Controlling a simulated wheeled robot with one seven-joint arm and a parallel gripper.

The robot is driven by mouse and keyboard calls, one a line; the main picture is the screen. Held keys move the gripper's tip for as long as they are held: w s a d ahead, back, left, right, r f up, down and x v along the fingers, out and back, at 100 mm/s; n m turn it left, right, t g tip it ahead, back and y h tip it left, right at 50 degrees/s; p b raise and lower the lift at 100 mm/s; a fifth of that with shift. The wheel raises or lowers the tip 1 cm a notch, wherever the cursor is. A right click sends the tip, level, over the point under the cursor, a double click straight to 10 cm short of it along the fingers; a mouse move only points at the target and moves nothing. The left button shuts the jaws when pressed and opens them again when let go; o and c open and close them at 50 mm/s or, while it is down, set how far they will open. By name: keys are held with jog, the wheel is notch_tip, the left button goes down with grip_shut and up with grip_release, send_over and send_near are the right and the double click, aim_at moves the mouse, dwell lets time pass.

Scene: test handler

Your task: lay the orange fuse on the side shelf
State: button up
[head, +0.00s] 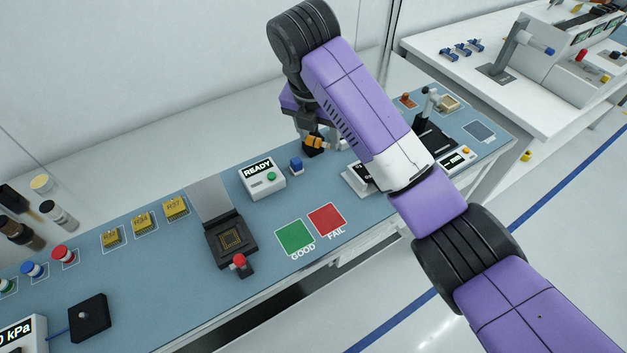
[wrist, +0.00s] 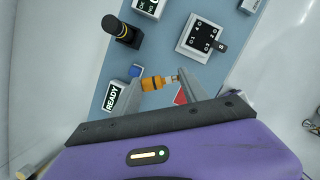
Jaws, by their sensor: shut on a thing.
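The orange fuse (wrist: 156,82) lies crosswise between the two fingers of my gripper (wrist: 158,88) in the wrist view, with a pale metal end at its right. My gripper is shut on it. In the head view the orange fuse (head: 313,141) shows small below my purple wrist, above the back of the blue bench top; my arm hides part of the gripper there. I cannot tell for sure which surface is the side shelf.
Green (head: 294,236) and red (head: 326,219) pads lie clear in front. A socket (head: 231,239) stands left. A white bench (head: 452,72) is at far right.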

aim_at(320, 182)
notch_tip(320, 182, down, 14)
jog(key=shift+r+p, duration=0.25)
jog(key=shift+p, duration=0.4)
jog(key=shift+f, duration=0.15)
jog(key=o, duration=1.3)
